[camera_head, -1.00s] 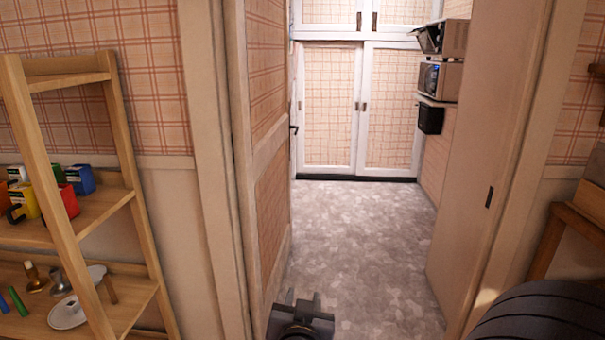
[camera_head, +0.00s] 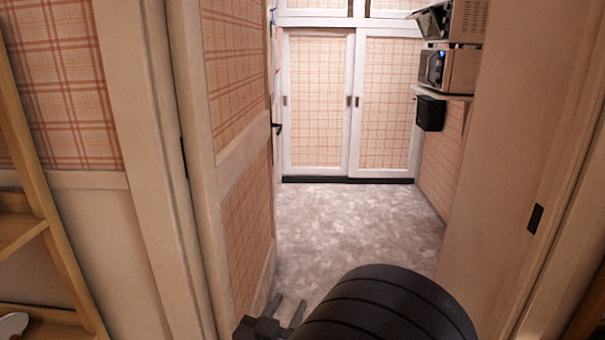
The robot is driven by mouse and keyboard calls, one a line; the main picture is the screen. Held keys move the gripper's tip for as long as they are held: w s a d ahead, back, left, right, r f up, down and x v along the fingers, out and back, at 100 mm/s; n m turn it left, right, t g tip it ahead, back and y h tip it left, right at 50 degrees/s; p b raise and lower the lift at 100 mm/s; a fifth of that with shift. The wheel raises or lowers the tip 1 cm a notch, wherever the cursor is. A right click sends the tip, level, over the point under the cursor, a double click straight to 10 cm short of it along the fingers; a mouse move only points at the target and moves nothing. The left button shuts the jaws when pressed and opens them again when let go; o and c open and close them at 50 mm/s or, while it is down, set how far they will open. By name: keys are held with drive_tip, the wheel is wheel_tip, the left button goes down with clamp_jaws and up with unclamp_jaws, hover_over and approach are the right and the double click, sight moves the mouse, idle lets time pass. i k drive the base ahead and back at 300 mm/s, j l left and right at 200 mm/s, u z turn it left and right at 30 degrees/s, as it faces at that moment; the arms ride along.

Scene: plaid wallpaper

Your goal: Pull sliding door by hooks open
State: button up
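The sliding door with plaid panels and white frames (camera_head: 318,110) stands at the far end of the room, in two panels side by side. Both panels look shut. Small dark recessed pulls show on the panels, one (camera_head: 349,101) near the middle and one at the left edge. I cannot make out hooks. My gripper (camera_head: 287,312) is low at the bottom of the view, far from the door, in the doorway. Its two fingers stand apart with nothing visible between them. My dark arm covers part of the floor to its right.
An open plaid hinged door (camera_head: 237,120) stands close on the left of the doorway. The right jamb with a dark strike plate (camera_head: 535,218) is close. Microwaves (camera_head: 453,70) sit on wall shelves at the back right. The carpet (camera_head: 350,225) ahead is clear. A wooden shelf (camera_head: 55,240) is at the left.

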sight(316, 72)
drive_tip(key=i, duration=4.9)
drive_tip(key=i+u, duration=0.1)
drive_tip(key=i, duration=0.75)
drive_tip(key=i+l+u, duration=0.1)
drive_tip(key=i, duration=0.75)
drive_tip(key=i+l+u, duration=0.2)
drive_tip(key=i, duration=0.15)
drive_tip(key=i+l+u, duration=0.25)
drive_tip(key=i+j, duration=0.1)
